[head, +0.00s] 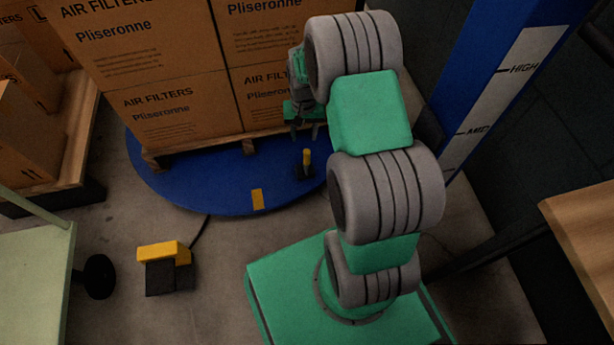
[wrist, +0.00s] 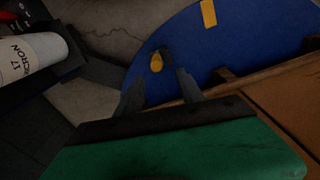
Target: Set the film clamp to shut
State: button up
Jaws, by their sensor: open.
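A small yellow lever on a dark base, which looks like the film clamp (head: 306,160), stands on the blue round turntable (head: 230,197) in front of the pallet. Its lever looks upright in the head view. In the wrist view the clamp (wrist: 157,61) shows just beyond my fingertips, between them in the picture. My gripper (head: 305,136) is open and empty, pointing down above the clamp, apparently apart from it. Both fingers of my gripper (wrist: 160,77) show in the wrist view, spread. The clamp's base is dark and its jaw cannot be made out.
Stacked air filter boxes (head: 170,60) stand on a pallet right behind the clamp. A blue mast (head: 500,60) with height marks rises at right. A film roll (wrist: 32,62) is at left in the wrist view. A yellow and black pedal (head: 165,262) lies on the floor.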

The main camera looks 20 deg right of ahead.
jog(key=b, duration=0.1)
send_over(307, 158)
jog(key=w, duration=0.1)
jog(key=f, duration=0.7)
jog(key=shift+d+f, duration=0.2)
jog(key=shift+f, duration=0.1)
notch_tip(307, 158, down, 7)
jog(key=b, duration=0.3)
jog(key=shift+r+b, duration=0.1)
jog(key=shift+b, duration=0.2)
grip_shut()
